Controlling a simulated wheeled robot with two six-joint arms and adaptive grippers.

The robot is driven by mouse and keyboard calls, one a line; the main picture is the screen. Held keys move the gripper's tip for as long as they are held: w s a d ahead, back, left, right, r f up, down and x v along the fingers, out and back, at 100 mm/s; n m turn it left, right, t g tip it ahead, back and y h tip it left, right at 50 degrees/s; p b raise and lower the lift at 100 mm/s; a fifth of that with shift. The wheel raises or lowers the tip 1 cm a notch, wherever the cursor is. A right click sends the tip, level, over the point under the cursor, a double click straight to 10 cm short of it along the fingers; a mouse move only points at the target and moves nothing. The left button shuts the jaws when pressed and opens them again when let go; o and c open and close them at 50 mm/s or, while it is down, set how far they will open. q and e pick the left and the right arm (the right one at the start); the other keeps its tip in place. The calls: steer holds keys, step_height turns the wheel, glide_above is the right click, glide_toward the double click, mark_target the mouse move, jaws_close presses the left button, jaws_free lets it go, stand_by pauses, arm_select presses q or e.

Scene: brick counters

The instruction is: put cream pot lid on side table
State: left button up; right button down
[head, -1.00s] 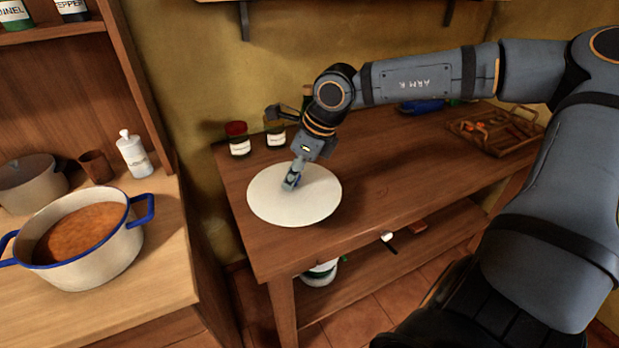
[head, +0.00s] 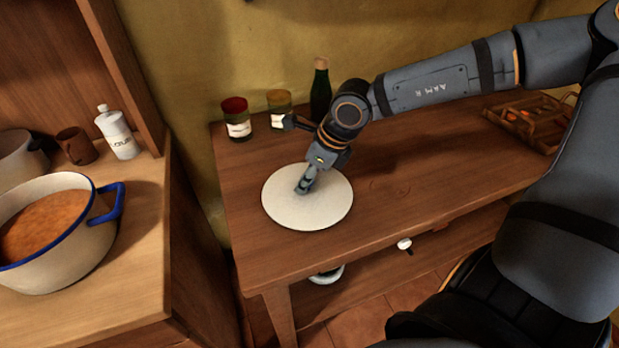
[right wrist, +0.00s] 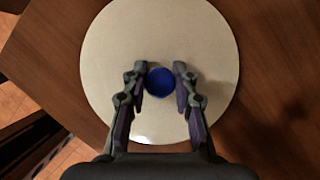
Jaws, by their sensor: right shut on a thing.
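The cream pot lid (head: 330,212) is a round, flat cream disc over the left part of the wooden side table (head: 400,225). I cannot tell for sure whether it touches the tabletop. My right gripper (head: 302,188) points down at the lid's middle. In the right wrist view its fingers (right wrist: 161,88) are on both sides of the lid's round blue knob (right wrist: 160,82), shut on it. The lid (right wrist: 160,28) fills the middle of that view, with the wooden top around it. My left gripper is not in view.
Behind the lid stand a red-lidded jar (head: 236,118), a yellow-lidded jar (head: 279,105) and a dark green bottle (head: 320,90). A wooden tray (head: 530,112) is at the back right. An open pot of orange-brown food (head: 60,270) stands on the left counter (head: 135,235).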

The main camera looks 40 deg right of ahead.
steer(key=shift+s+a+r, duration=0.1)
steer(key=shift+s+a, duration=0.05)
steer(key=c, duration=1.4)
jaws_free()
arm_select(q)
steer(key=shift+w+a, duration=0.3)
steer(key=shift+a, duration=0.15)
arm_select(e)
steer(key=o, duration=0.3)
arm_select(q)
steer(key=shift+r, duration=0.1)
arm_select(e)
steer(key=shift+o, duration=0.2)
